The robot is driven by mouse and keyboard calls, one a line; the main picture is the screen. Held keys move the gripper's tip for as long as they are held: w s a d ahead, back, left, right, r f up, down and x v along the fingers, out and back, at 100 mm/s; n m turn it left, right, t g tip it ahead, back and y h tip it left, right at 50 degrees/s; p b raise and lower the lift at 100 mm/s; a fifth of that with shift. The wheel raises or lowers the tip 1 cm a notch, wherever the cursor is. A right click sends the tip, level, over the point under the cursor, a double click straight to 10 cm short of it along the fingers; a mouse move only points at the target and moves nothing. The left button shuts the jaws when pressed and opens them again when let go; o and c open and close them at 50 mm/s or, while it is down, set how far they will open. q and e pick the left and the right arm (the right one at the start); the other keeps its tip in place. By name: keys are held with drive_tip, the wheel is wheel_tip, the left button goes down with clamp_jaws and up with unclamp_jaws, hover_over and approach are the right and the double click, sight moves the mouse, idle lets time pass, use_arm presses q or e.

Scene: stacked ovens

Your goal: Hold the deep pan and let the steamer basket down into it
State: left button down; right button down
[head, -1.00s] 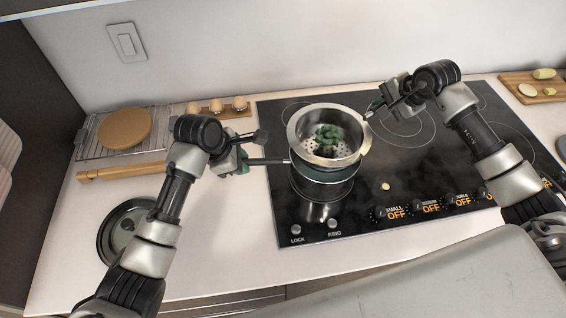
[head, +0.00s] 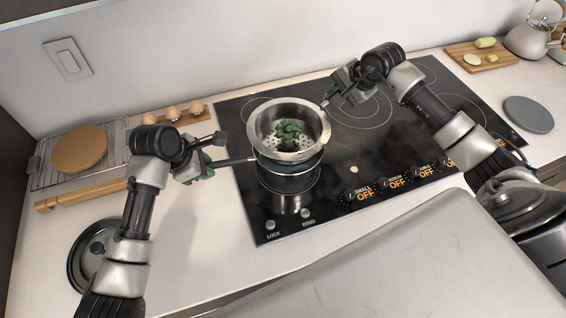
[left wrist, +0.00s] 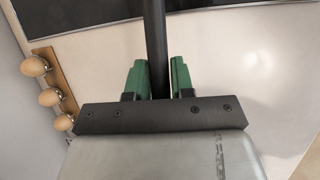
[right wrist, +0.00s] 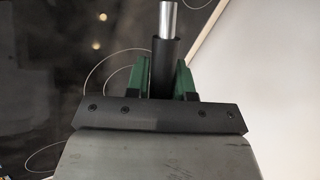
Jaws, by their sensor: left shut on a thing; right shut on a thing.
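The silver steamer basket (head: 263,128) has a perforated floor and holds green food pieces (head: 289,132). It sits over the mouth of the deep pan (head: 288,184), covering most of its opening. How far it is inside the pan I cannot tell. The pan is upright on the cooktop. My left gripper (head: 208,165) is shut on the pan's dark handle (head: 238,161); the handle also shows in the left wrist view (left wrist: 156,40). My right gripper (head: 330,97) is shut on the basket's handle, dark with a metal end in the right wrist view (right wrist: 165,50).
The black cooktop (head: 400,142) has control knobs along its front. A cutting board (head: 480,56) lies at back right.

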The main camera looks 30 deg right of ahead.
wheel_tip(320, 180, down, 6)
drive_tip(key=shift+f, duration=0.15)
idle(1.2)
drive_tip(key=c, duration=0.9)
unclamp_jaws()
drive_tip(key=shift+f, duration=0.1)
drive_tip(key=v, duration=1.2)
